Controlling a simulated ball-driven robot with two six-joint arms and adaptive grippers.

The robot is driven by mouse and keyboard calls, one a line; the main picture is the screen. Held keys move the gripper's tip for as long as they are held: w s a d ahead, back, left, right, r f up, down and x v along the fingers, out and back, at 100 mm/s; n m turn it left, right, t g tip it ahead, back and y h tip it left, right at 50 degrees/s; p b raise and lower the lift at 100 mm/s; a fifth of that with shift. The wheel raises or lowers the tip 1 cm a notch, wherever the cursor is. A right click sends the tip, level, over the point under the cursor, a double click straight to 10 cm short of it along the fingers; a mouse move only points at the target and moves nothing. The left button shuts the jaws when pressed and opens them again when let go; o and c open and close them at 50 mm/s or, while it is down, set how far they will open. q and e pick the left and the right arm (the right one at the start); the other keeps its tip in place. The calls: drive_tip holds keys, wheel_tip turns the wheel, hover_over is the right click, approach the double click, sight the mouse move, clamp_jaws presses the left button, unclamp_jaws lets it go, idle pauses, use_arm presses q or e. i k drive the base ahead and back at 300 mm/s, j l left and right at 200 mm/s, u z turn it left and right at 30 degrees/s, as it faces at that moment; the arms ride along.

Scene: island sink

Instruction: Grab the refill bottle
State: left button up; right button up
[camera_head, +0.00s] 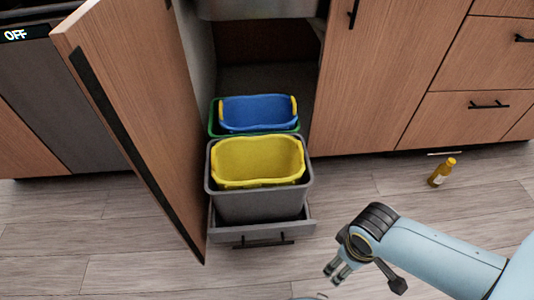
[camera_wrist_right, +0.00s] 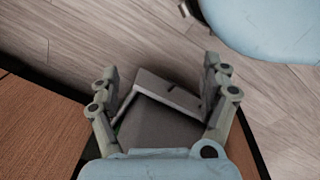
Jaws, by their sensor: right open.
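My right gripper (camera_head: 337,271) is open and empty, low in the middle of the head view, to the left of and nearer than the bottle. In the right wrist view the two fingers (camera_wrist_right: 162,82) are spread apart, with part of the grey pull-out beyond them. The bottle does not show in the wrist view. My left gripper is not in view.
An open cabinet door (camera_head: 140,110) stands at the left. A pull-out drawer (camera_head: 262,231) extends onto the floor, carrying a grey bin (camera_head: 262,205) with a yellow liner tub (camera_head: 258,160) and a blue tub (camera_head: 258,113) behind. The floor around the bottle is clear.

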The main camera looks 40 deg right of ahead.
sight(443, 170)
drive_tip(key=k+j, duration=0.15)
drive_tip(key=z, duration=2.6)
